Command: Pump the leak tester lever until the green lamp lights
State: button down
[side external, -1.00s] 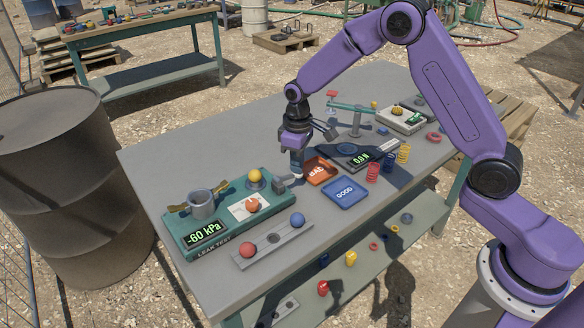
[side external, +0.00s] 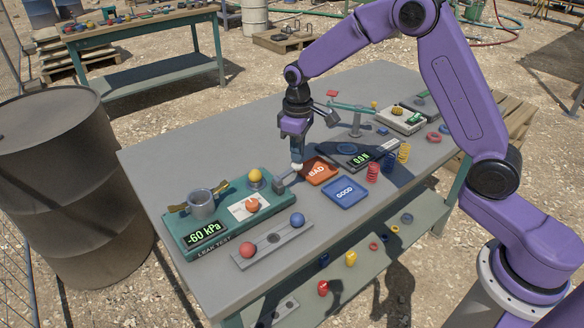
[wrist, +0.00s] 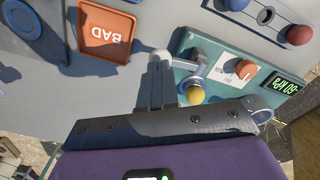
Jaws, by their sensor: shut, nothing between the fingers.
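The leak tester (side external: 235,232) is a teal box at the table's left end; its display (side external: 206,233) reads -60 kPa. It carries a grey cup (side external: 202,204), a yellow ball (side external: 255,175) on a grey mount and an orange knob (side external: 252,205). Its grey lever (side external: 286,181) sticks out from the right end, tilted up toward a white knob (side external: 297,167). My gripper (side external: 297,160) is shut and empty, pointing down at the knob; in the wrist view its fingers (wrist: 160,72) end beside the knob (wrist: 161,56). I cannot tell whether they touch. I cannot make out a green lamp.
An orange BAD tray (side external: 320,182) and a blue GOOD tray (side external: 345,203) lie right of the lever. A grey rail (side external: 273,241) with a red and a blue ball lies in front of the tester. Springs and a force gauge (side external: 361,159) stand further right. The table behind the tester is clear.

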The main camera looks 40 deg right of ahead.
aim_at(298, 166)
jog(key=shift+r, duration=1.6)
dwell(0.4)
jog(key=shift+s+a+r, duration=0.1)
jog(key=shift+s+a, duration=0.05)
jog(key=shift+s, duration=0.15)
jog(key=s+a+r+n, duration=0.2)
jog(key=s+a+r, duration=0.1)
jog(key=s, duration=0.5)
jog(key=s+d+r+n, duration=0.1)
jog(key=s+d+n, duration=0.1)
jog(key=s, duration=1.1)
jog(key=s+d+n, duration=0.2)
jog(key=s+d, duration=0.3)
jog(key=s, duration=0.9)
jog(key=shift+s+r+n, duration=0.3)
jog(key=shift+r, duration=0.1)
